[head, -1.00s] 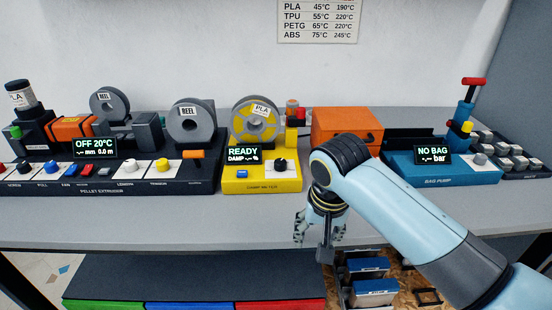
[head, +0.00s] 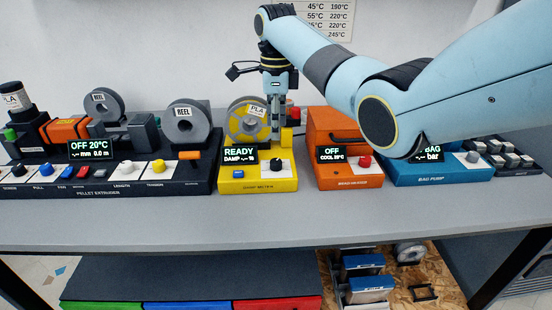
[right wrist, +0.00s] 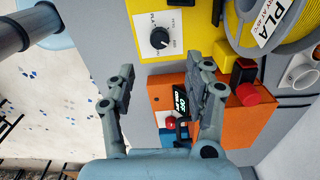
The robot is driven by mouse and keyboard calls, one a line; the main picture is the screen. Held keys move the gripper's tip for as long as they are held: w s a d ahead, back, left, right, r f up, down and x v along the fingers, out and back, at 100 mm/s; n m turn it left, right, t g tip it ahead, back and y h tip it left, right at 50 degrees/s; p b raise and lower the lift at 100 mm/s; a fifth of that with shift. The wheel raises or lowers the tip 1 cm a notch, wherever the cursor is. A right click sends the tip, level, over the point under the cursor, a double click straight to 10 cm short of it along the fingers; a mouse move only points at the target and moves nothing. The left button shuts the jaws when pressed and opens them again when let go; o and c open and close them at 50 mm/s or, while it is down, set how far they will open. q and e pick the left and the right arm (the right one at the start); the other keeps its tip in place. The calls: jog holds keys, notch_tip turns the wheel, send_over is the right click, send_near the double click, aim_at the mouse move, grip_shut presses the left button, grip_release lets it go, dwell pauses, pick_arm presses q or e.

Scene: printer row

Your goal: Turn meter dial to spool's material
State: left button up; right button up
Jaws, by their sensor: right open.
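The yellow damp meter (head: 258,185) reads READY, with no damp figure. Its black dial (head: 276,166) sits on a white plate; in the right wrist view the dial (right wrist: 159,38) has a white pointer mark, and the small lettering around it is hard to read. A yellow spool (head: 240,122) with a PLA label stands on the meter's back; it also shows in the right wrist view (right wrist: 292,12). My right gripper (head: 276,138) points down above the dial, its open fingers (right wrist: 168,80) apart and empty. My left gripper is not in view.
The orange bead heater (head: 345,180) stands right of the meter, and the blue bag pump (head: 440,174) stands beyond it, partly behind my right arm. The pellet extruder (head: 110,185) is at left. A wall chart (head: 312,18) is partly covered. The front bench strip is clear.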

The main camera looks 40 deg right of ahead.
aim_at(276, 161)
notch_tip(276, 161, down, 10)
jog(key=shift+f+b, duration=0.15)
jog(key=shift+b, duration=0.3)
grip_shut()
